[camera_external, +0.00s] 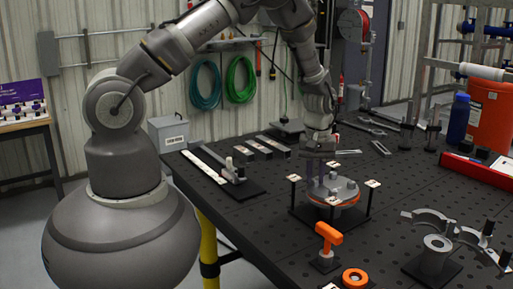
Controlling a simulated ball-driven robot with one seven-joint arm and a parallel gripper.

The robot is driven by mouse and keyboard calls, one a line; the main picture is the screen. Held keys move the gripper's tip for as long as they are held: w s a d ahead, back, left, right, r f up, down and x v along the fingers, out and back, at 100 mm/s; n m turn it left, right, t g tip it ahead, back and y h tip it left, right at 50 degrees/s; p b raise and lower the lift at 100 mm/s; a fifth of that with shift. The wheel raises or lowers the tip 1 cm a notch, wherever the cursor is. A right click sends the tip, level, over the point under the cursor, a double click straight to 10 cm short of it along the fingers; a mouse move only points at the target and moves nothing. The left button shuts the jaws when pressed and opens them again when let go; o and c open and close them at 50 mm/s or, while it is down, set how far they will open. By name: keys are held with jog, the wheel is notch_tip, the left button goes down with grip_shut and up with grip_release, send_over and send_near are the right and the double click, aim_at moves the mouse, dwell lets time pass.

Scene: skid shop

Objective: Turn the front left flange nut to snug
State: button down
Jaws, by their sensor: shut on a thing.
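A grey round flange (334,188) with an orange ring under its edge sits on a dark fixture plate among upright posts with small tags. Several nuts or studs stand up on its top; a front one (334,199) shows clearly. My gripper (318,175) points straight down over the left back part of the flange in this view. Its fingers are shut on what seems to be a flange nut, mostly hidden between them. I cannot tell from this view how tight the nut is.
An orange T-shaped tool (328,239) stands in front of the flange, with an orange ring (355,278) nearby. A grey curved bracket (452,229) lies to the right. A small clamp-like fixture (240,169) is to the left. Wrenches (381,148) lie behind.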

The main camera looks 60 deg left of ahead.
jog(key=shift+w+m+b, duration=0.15)
jog(key=shift+m+b, duration=0.45)
jog(key=shift+m, duration=1.3)
jog(key=shift+d+r, duration=0.1)
jog(key=c, duration=1)
grip_release()
jog(key=shift+o, duration=0.2)
